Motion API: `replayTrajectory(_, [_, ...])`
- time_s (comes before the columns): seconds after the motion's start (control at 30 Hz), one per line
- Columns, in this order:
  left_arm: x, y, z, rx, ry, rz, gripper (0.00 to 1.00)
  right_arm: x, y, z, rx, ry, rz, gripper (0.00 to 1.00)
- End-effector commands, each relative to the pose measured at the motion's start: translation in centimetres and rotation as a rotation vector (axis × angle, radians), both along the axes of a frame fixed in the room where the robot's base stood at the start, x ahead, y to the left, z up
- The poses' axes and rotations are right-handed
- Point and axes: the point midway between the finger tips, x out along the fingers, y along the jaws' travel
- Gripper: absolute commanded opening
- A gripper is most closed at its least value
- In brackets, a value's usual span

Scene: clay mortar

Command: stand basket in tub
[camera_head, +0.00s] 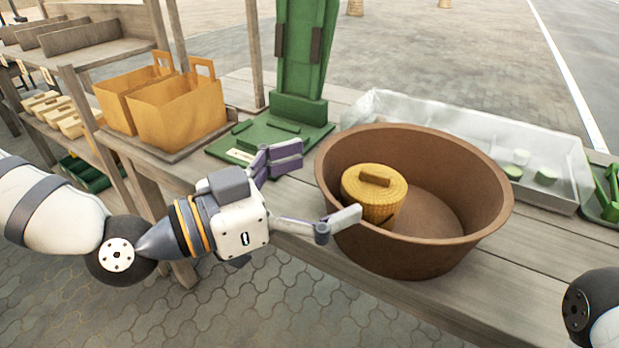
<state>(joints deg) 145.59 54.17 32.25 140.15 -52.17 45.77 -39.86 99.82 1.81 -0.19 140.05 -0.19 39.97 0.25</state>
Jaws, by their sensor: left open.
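The basket (374,195) is a small round yellow wicker one with a lid and a brown handle on top. It stands upright inside the brown tub (475,195), at the tub's left side. The tub is a wide, round, open bowl on the wooden table. My left gripper (312,190) is open and empty at the tub's left, with its fingers spread apart. Its nearer finger reaches to the tub's front left rim; I cannot tell if it touches. The basket's base is partly hidden by the tub wall. My right gripper is out of view; only part of my right arm shows at the lower right.
A green stand (300,60) rises behind the tub. Two yellow bags (180,112) stand at the left. A clear bin (545,165) with green pieces lies behind the tub to the right. Bare table (520,285) shows in front of the tub.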

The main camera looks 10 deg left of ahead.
Motion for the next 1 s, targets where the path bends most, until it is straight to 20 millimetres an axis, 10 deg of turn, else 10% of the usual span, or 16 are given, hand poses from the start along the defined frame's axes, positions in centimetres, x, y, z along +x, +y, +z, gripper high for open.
replayTrajectory(0.3, [-1.4,1.2,-0.4,0.001,0.017,-0.003,1.0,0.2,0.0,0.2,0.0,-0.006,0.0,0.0])
replayTrajectory(0.43, [-3.8,0.1,-8.8,0.039,0.329,-0.019,1.0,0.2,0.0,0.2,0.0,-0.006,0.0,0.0])
replayTrajectory(0.6, [-16.7,1.6,-26.7,0.213,1.088,0.069,1.0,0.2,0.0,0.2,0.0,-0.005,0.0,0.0])
replayTrajectory(0.7, [-26.7,5.3,-33.0,0.384,1.458,0.198,1.0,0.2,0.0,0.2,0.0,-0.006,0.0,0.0])
replayTrajectory(0.83, [-37.1,10.9,-35.9,0.618,1.75,0.393,1.0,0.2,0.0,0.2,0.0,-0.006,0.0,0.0])
replayTrajectory(1.0, [-42.4,14.9,-36.1,0.782,1.866,0.546,1.0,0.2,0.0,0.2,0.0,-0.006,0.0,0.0])
